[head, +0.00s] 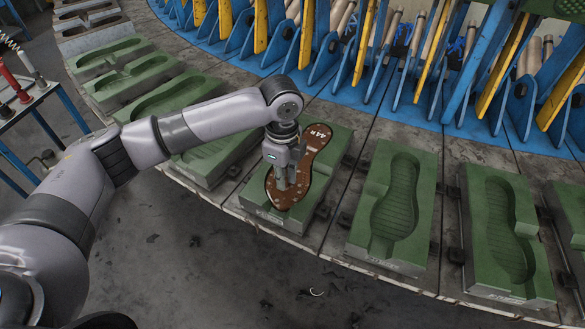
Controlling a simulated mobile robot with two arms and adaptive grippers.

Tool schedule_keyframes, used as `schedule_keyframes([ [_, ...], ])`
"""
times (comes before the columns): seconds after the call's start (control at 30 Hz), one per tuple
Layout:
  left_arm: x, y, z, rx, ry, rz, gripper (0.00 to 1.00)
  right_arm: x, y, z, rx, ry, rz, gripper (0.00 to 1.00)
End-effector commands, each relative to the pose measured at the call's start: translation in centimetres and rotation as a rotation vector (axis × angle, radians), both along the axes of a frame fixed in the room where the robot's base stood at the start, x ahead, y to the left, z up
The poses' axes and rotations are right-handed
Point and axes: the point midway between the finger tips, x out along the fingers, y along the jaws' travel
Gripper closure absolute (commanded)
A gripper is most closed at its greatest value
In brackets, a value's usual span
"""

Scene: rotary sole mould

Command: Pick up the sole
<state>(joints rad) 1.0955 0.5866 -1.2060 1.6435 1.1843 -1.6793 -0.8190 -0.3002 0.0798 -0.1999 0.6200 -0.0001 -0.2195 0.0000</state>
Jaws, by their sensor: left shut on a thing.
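A brown sole (310,160) with pale lettering near its far end lies over a green mould (258,207) on the rotary table. I cannot tell whether it rests in the mould's cavity or is a little above it. My left gripper (281,184) points down at the sole's near half and is shut on it. The gripper and wrist hide part of the sole's middle and left edge. My right gripper is not in view.
More green moulds stand along the table's edge, such as an empty one (395,205) to the right and another (500,232) beyond it. Blue and yellow upright plates (365,50) line the back. A blue-framed stand (62,98) with red-handled tools is at the left.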

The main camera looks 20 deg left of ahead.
Motion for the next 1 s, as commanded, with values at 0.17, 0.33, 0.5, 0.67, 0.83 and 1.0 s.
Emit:
schedule_keyframes([
  [0.17,0.1,0.0,1.0,-0.001,-0.004,0.0,1.0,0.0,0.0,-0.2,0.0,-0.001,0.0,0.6],
  [0.33,0.2,-0.1,3.4,-0.002,-0.007,0.0,1.0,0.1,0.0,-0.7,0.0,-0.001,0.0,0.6],
  [0.5,0.2,-0.1,7.7,-0.003,-0.009,-0.001,1.0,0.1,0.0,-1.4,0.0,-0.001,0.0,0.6],
  [0.67,0.2,-0.1,12.4,-0.003,-0.008,-0.001,1.0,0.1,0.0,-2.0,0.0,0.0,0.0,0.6],
  [0.83,0.1,0.0,16.8,0.001,-0.006,0.002,1.0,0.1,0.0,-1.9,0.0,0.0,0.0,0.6],
  [1.0,0.1,0.0,19.1,0.0,-0.003,0.001,1.0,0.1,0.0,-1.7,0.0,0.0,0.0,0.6],
])
